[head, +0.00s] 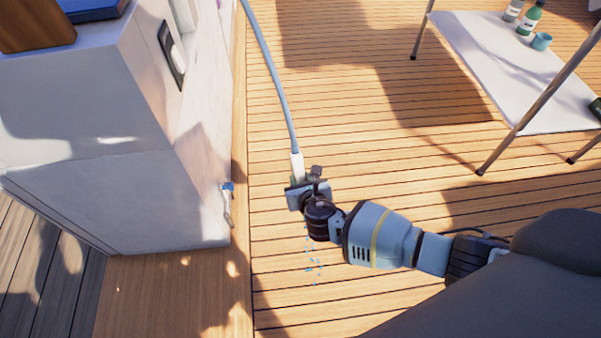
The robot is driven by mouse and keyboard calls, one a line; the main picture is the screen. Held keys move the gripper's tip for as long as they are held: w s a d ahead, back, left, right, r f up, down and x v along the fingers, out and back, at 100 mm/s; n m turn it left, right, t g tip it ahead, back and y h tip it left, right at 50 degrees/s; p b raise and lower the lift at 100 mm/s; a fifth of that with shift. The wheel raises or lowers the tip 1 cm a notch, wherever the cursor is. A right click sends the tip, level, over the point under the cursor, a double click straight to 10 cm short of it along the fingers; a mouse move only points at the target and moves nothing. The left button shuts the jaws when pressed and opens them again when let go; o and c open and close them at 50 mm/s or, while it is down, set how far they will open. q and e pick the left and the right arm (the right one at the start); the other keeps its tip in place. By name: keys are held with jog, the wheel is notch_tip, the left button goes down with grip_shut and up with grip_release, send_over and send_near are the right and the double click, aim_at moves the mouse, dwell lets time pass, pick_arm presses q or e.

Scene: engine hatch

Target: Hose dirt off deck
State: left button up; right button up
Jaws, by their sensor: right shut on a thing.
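My right gripper (308,190) is shut on the white end of a grey-blue hose (277,85). The hose runs up and left from the gripper, out of the top of the view. Small blue water drops (313,266) show below the gripper, over the deck. The deck (350,130) is light wooden planking with dark seams. I cannot make out dirt on it among the shadows. My left gripper is not in view.
A white cabinet (90,200) stands at the left, with a small blue-topped tap (228,190) low on its side. The deck between is open.

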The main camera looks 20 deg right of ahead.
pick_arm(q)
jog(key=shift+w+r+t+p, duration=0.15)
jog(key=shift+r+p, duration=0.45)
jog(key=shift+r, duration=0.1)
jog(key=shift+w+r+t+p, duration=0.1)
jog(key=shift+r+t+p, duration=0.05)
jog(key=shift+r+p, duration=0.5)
pick_arm(e)
jog(key=shift+s+a+r, duration=0.1)
jog(key=shift+s+a, duration=0.2)
jog(key=shift+s, duration=0.65)
jog(key=shift+s+a+f, duration=0.1)
jog(key=shift+s+a, duration=0.15)
jog(key=shift+s, duration=0.7)
jog(key=shift+s+a+r, duration=0.1)
jog(key=shift+s+a, duration=0.2)
jog(key=shift+s, duration=0.65)
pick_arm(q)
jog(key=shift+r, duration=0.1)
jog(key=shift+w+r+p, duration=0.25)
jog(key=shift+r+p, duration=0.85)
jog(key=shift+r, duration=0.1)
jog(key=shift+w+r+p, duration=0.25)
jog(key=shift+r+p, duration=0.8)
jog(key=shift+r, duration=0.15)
pick_arm(e)
jog(key=shift+r, duration=2.5)
jog(key=shift+s, duration=0.1)
